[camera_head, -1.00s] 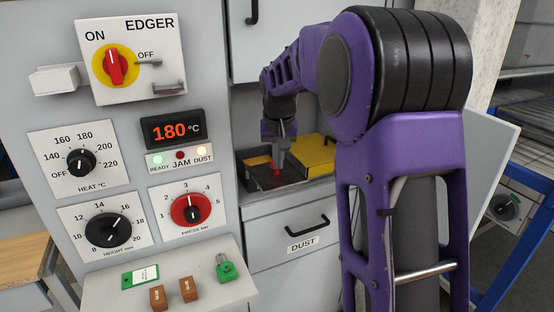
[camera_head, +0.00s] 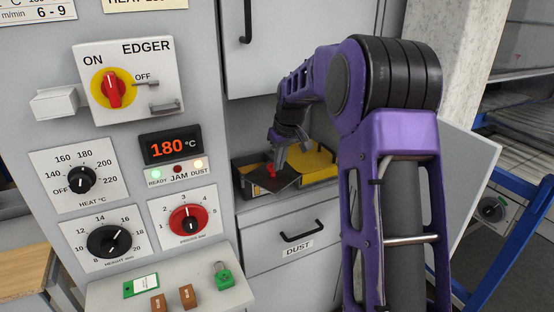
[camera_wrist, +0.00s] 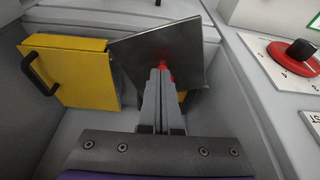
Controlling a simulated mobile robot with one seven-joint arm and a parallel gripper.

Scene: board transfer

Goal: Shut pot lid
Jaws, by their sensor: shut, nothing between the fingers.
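The pot lid is a dark grey metal plate (camera_head: 284,181) with a small red knob (camera_head: 271,171), in the recess of the machine. In the wrist view the plate (camera_wrist: 135,50) stands tilted, with the red knob (camera_wrist: 166,70) right at my fingertips. My gripper (camera_head: 277,164) is shut with nothing between its fingers. In the wrist view my gripper (camera_wrist: 161,72) reaches up against or just in front of the plate; whether it touches the knob I cannot tell. The fingers hide part of the plate, and the pot's opening is not clearly seen.
A yellow cover (camera_head: 318,163) is beside the plate; in the wrist view it (camera_wrist: 80,80) shows a black handle (camera_wrist: 38,72). Recess walls are close around my gripper. The DUST drawer (camera_head: 290,255) is below; the panel with a red PRESS dial (camera_head: 188,220) is left.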

